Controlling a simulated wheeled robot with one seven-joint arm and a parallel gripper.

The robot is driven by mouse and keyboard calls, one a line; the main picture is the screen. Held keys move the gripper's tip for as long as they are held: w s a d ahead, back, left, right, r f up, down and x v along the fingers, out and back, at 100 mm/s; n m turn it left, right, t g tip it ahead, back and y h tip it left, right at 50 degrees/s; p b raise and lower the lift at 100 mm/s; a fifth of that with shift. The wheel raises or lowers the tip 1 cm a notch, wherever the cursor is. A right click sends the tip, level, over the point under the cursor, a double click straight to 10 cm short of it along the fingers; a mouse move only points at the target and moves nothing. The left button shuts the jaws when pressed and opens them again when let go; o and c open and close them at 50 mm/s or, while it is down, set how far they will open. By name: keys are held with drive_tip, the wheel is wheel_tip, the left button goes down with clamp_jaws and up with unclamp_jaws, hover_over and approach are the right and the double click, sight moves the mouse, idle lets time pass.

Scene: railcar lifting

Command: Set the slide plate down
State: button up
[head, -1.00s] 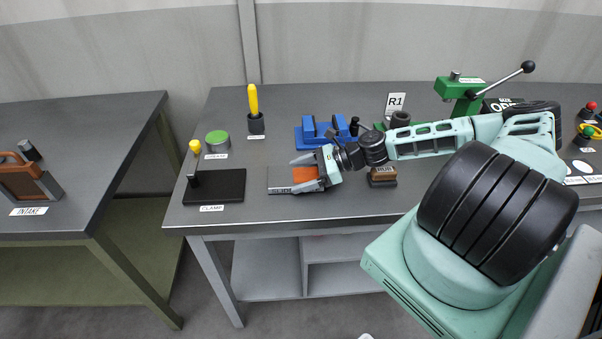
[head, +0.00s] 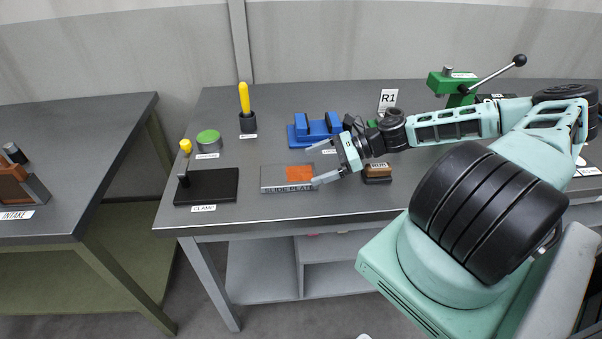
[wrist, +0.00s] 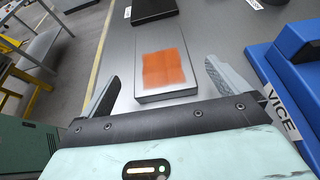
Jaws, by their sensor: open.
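The slide plate (head: 272,179) is a flat grey block with an orange patch on top and its name on the front edge. It lies flat on the grey workbench (head: 240,218), right of the black clamp base (head: 222,186). My gripper (head: 318,163) is open and empty at the plate's right end, its fingers pointing left toward it. In the wrist view the plate (wrist: 170,38) lies ahead between the spread fingers, apart from both, and my gripper shows here too (wrist: 160,82).
The blue vice (head: 316,132) stands behind the plate; in the wrist view it is close to the right finger. A brown-topped brush (head: 377,172) sits right of the plate. A yellow-handled tool (head: 245,105) and a green-topped tin (head: 208,138) stand farther back. Bench is clear before the plate.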

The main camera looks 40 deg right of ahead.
drive_tip(key=v, duration=0.4)
drive_tip(key=shift+s+d+r+b, duration=0.1)
drive_tip(key=shift+s+d+b, duration=0.15)
drive_tip(key=shift+b, duration=0.15)
drive_tip(key=a+n+g, duration=0.2)
drive_tip(key=a, duration=0.1)
drive_tip(key=s+a+n+g, duration=0.1)
drive_tip(key=a+n+g, duration=0.1)
drive_tip(key=a+n, duration=0.1)
drive_tip(key=a+n+g, duration=0.2)
drive_tip(key=a, duration=0.3)
drive_tip(key=shift+s+n+g+h, duration=0.3)
drive_tip(key=shift+h, duration=0.1)
drive_tip(key=s+a+r+n+h, duration=0.5)
drive_tip(key=s+a+r+n, duration=0.3)
drive_tip(key=a+n, duration=0.3)
drive_tip(key=s+a+r+n+h, duration=0.4)
drive_tip(key=s+a+r+n, duration=0.3)
drive_tip(key=a+n, duration=0.4)
drive_tip(key=s+n, duration=0.1)
drive_tip(key=n, duration=0.2)
drive_tip(key=shift+s+a+r+g+h, duration=0.2)
drive_tip(key=shift+s+r+g+h, duration=0.1)
drive_tip(key=shift+r+g+h, duration=0.1)
